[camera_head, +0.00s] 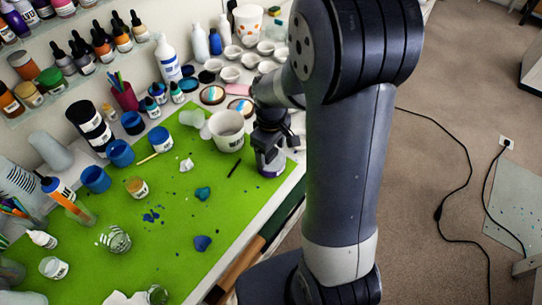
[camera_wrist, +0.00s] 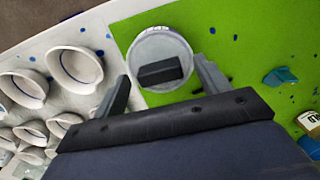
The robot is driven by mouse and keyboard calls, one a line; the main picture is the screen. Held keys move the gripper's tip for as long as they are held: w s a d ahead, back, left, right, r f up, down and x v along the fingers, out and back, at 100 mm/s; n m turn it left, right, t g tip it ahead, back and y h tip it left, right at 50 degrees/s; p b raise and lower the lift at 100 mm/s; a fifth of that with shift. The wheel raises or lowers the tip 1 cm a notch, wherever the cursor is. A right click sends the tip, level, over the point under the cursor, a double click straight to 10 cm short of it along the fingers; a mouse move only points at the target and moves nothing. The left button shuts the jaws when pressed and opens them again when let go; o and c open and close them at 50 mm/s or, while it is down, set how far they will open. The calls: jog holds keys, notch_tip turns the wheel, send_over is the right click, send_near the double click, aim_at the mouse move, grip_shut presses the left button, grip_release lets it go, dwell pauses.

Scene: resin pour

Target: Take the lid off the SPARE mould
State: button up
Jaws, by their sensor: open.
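A round, pale grey lidded pot (camera_wrist: 150,45) with a black block-shaped handle (camera_wrist: 160,70) on top lies ahead of my gripper (camera_wrist: 163,68) in the wrist view. Small lettering shows on its rim, too small to read surely. My gripper is open, its two fingers on either side of the handle and apart from it. In the head view my gripper (camera_head: 268,133) is above a pot with a purple and white label (camera_head: 270,162) at the mat's right edge. My gripper hides the top of that pot there.
A white tub (camera_head: 227,128) stands just left of my gripper on the green mat (camera_head: 170,220). Several white cups (camera_head: 230,73) stand behind; some show in the wrist view (camera_wrist: 78,68). Blue pieces (camera_head: 202,243) lie on the mat. The table's front edge is close by.

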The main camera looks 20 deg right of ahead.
jog(key=c, duration=1.1)
jog(key=shift+o, duration=0.2)
jog(key=shift+r, duration=0.1)
